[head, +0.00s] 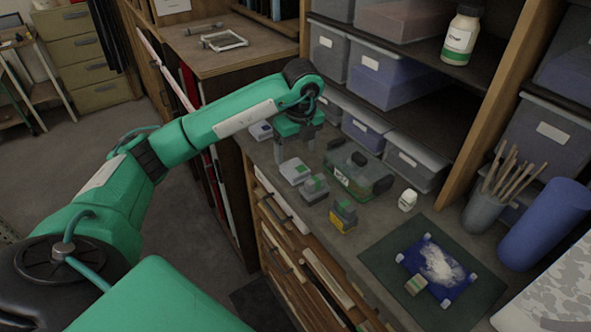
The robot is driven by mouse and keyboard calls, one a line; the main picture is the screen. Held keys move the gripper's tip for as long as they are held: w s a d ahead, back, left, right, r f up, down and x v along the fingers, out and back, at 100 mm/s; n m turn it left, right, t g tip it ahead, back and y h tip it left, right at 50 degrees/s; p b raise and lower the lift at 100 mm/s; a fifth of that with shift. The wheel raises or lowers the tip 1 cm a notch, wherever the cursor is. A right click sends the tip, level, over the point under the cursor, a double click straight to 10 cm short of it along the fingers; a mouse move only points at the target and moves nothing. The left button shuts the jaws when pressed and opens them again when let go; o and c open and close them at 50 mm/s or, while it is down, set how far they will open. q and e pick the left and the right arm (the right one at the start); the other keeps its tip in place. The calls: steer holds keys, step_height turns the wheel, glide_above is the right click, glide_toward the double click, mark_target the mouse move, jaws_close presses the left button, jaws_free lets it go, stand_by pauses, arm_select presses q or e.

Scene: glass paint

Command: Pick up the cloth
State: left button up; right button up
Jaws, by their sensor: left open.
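My left gripper (294,150) points down over the back left part of the workbench, open, with nothing seen between its fingers. A small white box (295,171) lies right below and close to the fingers. I cannot make out a cloth for certain. A blue sheet (436,268) with a rough white patch on it lies on a dark green mat (383,262) at the front right, far from the gripper. A white and grey patterned thing (560,295), perhaps fabric, is cut off at the right edge. My right gripper is not in view.
Small boxes, one yellow and black (343,214), stand along the bench's front edge. A green-grey case (358,175), a small white bottle (407,200), a cup of brushes (483,211) and a blue roll (545,224) stand further right. Shelves of lidded bins rise behind.

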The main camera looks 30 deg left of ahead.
mark_target(295, 167)
arm_select(q)
steer(key=shift+a+f, duration=0.1)
steer(key=shift+f, duration=0.35)
steer(key=shift+f+p, duration=0.35)
steer(key=shift+p, duration=0.05)
steer(key=f, duration=0.1)
steer(key=f+p, duration=0.1)
steer(key=f, duration=0.1)
steer(key=shift+w+a+f+p, duration=0.2)
steer(key=shift+w+f+p, duration=0.05)
steer(key=shift+p, duration=0.1)
steer(key=shift+f, duration=0.45)
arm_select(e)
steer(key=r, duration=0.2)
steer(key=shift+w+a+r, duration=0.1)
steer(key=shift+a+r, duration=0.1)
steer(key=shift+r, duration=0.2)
arm_select(q)
steer(key=c, duration=1.1)
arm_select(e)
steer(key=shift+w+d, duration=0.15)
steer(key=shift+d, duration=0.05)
